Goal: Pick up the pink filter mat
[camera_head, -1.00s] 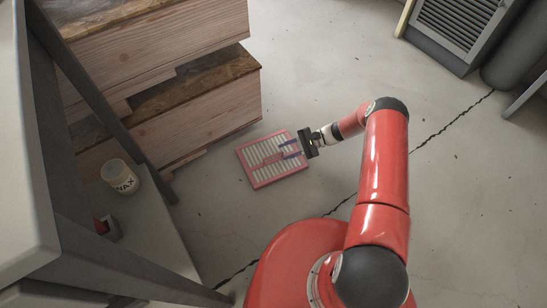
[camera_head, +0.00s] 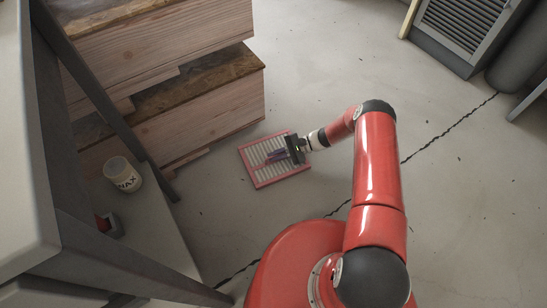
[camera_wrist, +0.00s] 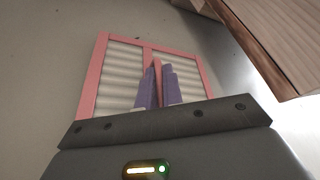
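The pink filter mat (camera_head: 262,178) is a flat square with a pink frame, a pink middle bar and pale pleats. In the head view it appears to lie flat on the floor beside the wooden crates. My gripper (camera_head: 276,155) is over its middle, with the purple fingers close together. In the wrist view, the mat (camera_wrist: 92,80) fills the area ahead of my gripper (camera_wrist: 158,82). The fingers stand on either side of the pink middle bar and look shut on it. The fingertips partly hide the bar.
Stacked wooden crates (camera_head: 200,115) stand close to the mat's upper left. A grey shelf frame (camera_head: 100,95) with a wax jar (camera_head: 122,174) is at the left. A louvred grey cabinet (camera_head: 462,35) is at the upper right. The cracked floor (camera_head: 450,200) right of my arm is clear.

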